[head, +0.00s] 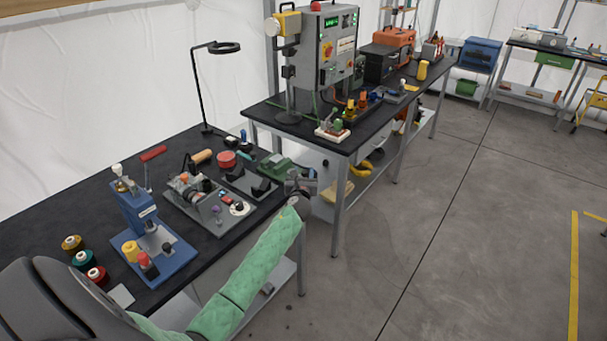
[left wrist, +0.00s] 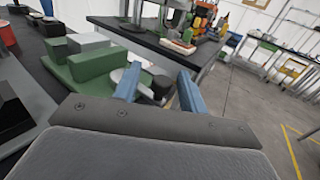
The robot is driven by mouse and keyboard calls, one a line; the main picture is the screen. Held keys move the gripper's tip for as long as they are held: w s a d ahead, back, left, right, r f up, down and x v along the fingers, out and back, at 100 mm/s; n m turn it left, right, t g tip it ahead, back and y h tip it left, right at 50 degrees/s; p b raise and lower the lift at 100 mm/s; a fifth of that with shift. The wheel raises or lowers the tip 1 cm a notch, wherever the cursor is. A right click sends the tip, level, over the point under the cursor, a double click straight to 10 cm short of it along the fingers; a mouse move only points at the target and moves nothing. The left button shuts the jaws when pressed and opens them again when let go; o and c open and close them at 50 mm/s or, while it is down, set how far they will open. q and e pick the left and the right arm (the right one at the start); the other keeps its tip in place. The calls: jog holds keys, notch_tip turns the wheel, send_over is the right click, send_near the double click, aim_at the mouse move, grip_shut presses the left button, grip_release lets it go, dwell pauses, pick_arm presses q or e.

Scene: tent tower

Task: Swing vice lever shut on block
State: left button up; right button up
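The green vice (head: 273,167) sits at the right front corner of the near black bench. In the left wrist view the vice (left wrist: 100,66) has two green jaws with a grey block (left wrist: 88,42) between them. A lever with a dark round knob (left wrist: 161,86) stands at its near right end. My left gripper (head: 303,180) is at the bench edge beside the vice. Its two blue fingers (left wrist: 160,90) are apart, and the knob shows between them; I cannot tell whether they touch it. My right gripper is not in view.
A grey fixture plate (head: 212,203) and a blue press (head: 140,225) stand on the same bench, left of the vice. A second bench (head: 365,125) with a grey control box (head: 328,50) stands behind. Open floor (head: 430,250) lies to the right.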

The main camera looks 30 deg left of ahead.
pick_arm(q)
jog(key=shift+s+f, duration=0.1)
jog(key=b+v, duration=0.2)
jog(key=v, duration=0.5)
jog(key=shift+s+d, duration=0.2)
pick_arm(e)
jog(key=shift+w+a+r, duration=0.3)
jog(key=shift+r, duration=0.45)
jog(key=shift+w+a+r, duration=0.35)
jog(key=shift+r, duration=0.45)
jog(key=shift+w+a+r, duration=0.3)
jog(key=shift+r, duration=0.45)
